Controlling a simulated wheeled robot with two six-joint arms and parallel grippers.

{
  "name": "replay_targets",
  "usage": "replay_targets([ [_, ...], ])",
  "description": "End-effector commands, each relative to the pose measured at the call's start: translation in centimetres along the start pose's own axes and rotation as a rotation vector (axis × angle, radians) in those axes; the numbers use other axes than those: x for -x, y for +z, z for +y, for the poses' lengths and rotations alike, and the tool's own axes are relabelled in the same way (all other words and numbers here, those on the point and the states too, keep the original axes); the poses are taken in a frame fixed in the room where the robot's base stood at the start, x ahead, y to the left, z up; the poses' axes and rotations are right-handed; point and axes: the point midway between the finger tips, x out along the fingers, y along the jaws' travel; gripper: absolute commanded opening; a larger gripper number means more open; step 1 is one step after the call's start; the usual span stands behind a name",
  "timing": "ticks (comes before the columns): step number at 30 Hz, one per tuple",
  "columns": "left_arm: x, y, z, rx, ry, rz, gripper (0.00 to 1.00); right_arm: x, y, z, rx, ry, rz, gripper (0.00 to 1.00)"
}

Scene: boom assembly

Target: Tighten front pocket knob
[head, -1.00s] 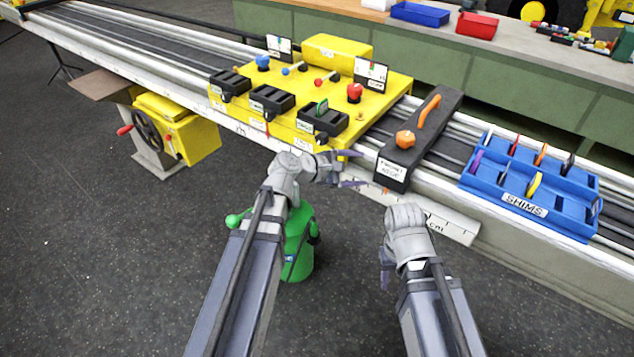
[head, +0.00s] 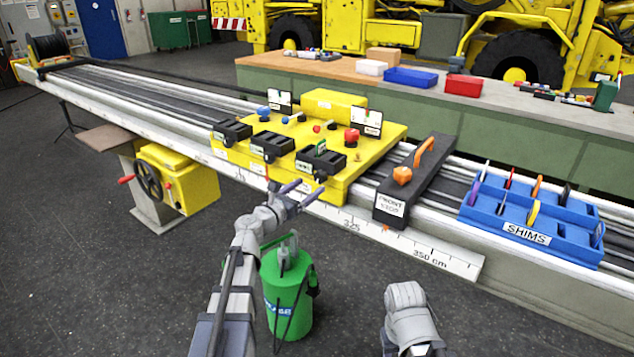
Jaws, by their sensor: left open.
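The yellow carriage (head: 372,159) on the rail carries several black pockets along its near side. The nearest, right-hand pocket (head: 331,163) holds a green piece (head: 319,147). A small dark knob (head: 320,179) shows on its near face. I cannot read the pocket labels. My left gripper (head: 312,187) is open and empty, its two fingers pointing up and right toward the carriage's near edge, just below that knob in the picture. I cannot tell whether they touch anything. My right gripper (head: 386,343) is low in the picture, mostly hidden behind its wrist.
A blue shims tray (head: 560,230) stands farther right. A ruler strip (head: 430,250) runs along the rail's near side. A green canister (head: 288,295) stands on the floor under my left arm.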

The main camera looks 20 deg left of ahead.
Motion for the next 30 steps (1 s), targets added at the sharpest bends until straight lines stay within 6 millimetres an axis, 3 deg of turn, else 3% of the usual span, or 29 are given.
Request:
replay_targets([
  [3,-2.2,0.0,0.1,-0.001,-0.002,0.000,0.81,0.0,0.0,0.0,0.000,0.000,0.000,0.50],
  [9,-4.8,0.0,0.1,-0.001,-0.001,0.000,0.81,0.0,0.0,0.0,0.000,0.000,0.000,0.50],
  [18,-5.1,0.0,0.0,-0.001,-0.001,0.000,0.81,0.0,0.0,0.0,0.000,0.000,0.000,0.50],
  [30,-5.1,0.0,0.0,-0.001,-0.001,0.000,0.37,0.0,0.0,0.0,0.000,0.000,0.000,0.50],
])
